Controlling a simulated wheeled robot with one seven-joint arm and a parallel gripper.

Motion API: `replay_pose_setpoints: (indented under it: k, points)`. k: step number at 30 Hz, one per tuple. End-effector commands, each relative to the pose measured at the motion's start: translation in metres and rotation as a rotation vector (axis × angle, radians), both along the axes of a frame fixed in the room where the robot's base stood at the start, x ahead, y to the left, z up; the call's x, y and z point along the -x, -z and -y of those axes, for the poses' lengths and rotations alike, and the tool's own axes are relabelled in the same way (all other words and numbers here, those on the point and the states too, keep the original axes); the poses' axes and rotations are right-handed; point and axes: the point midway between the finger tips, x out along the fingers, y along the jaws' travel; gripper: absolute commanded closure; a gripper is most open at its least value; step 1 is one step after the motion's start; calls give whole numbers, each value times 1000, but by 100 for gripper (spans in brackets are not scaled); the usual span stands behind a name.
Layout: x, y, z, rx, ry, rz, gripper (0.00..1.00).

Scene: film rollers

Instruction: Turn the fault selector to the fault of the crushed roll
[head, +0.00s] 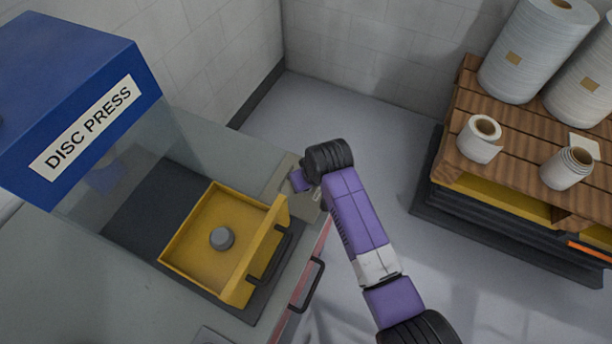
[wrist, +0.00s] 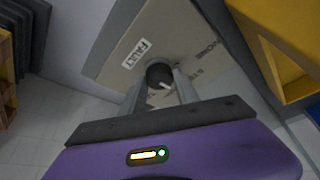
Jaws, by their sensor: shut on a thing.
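The fault selector is a dark round knob (wrist: 157,72) with a small white pointer, on a beige plate (wrist: 205,40) lettered FAULT and NONE. Other lettering on the plate is cut off or too small to read. My gripper (wrist: 161,84) is shut on the knob, one finger on each side. In the head view my wrist hides the knob, and part of the plate (head: 283,188) shows beside it. Two small white rolls stand on the wooden pallet: one (head: 478,150) with a wide open core, another (head: 563,172) with a stepped, coned-out top. I cannot clearly tell which is crushed.
A blue disc press (head: 75,85) stands at left, with an open yellow drawer (head: 195,250) close to my gripper. A black handle (head: 306,285) sticks out from the cabinet front. Large rolls (head: 530,50) stand on the pallet (head: 512,120). Grey floor between is clear.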

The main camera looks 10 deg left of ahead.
Motion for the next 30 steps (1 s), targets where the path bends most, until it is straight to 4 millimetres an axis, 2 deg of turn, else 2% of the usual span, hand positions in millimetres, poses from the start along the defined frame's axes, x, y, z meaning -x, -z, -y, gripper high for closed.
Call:
replay_pose_setpoints:
  k: [6, 15, 30]
  points:
    - [0, -2, -2, 0, 171, 1, 100]
    - [0, -2, -3, -2, 333, 1, 100]
    - [0, -1, -2, -1, 396, 1, 100]
